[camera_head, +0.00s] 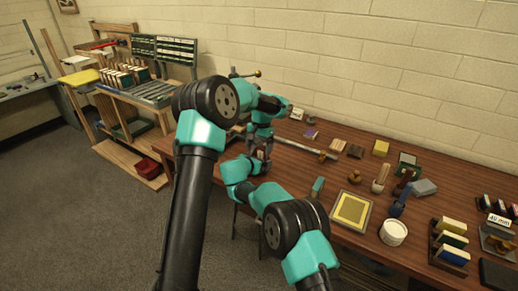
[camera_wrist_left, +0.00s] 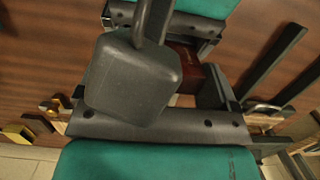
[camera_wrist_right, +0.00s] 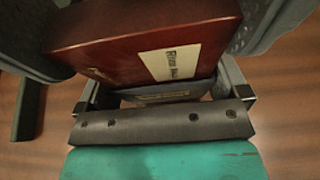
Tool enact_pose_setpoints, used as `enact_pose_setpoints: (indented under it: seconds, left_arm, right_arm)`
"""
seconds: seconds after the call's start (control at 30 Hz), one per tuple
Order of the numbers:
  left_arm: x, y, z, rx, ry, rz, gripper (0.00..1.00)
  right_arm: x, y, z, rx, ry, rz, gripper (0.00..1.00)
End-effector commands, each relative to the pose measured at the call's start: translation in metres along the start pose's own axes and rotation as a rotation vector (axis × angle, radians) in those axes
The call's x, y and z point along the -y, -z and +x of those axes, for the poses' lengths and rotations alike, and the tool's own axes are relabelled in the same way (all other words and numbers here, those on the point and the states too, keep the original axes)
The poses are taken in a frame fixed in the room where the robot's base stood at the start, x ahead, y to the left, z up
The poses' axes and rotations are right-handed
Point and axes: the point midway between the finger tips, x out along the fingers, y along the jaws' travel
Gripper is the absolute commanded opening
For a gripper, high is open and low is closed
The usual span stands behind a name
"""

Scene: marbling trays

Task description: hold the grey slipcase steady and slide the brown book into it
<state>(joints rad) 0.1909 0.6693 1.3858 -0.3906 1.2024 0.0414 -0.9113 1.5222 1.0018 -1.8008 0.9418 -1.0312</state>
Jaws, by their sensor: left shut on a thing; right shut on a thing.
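My two grippers meet over the left end of the wooden table. In the head view my left gripper (camera_head: 262,138) comes down from above, and my right gripper (camera_head: 260,155) is close in front of it. The right wrist view shows the brown book (camera_wrist_right: 105,38), reddish with a cream label on its spine, between the right jaws. In the left wrist view a small part of the brown book (camera_wrist_left: 184,62) shows beyond a dark grey block close to the camera. The left gripper is shut; the grey slipcase is mostly hidden, and how far the book is inside it cannot be told.
A long metal bar (camera_head: 308,146) lies right of the grippers. A wooden rack (camera_head: 120,100) stands left, off the table.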

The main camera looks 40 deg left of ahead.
Motion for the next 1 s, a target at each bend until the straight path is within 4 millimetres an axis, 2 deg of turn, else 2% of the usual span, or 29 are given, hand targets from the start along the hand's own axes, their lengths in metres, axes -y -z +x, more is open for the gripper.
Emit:
enact_pose_setpoints:
  seconds: [0.3, 1.0]
  left_arm:
    - [-0.0002, -0.0012, -0.0088, -0.001, 0.000, 0.001, 0.56]
    - [0.0001, -0.0015, -0.0091, -0.001, 0.000, 0.000, 0.56]
  right_arm:
    - [0.0000, -0.0001, 0.0000, 0.000, 0.000, 0.000, 0.65]
    - [0.0000, -0.0001, 0.0000, 0.000, 0.000, 0.000, 0.65]
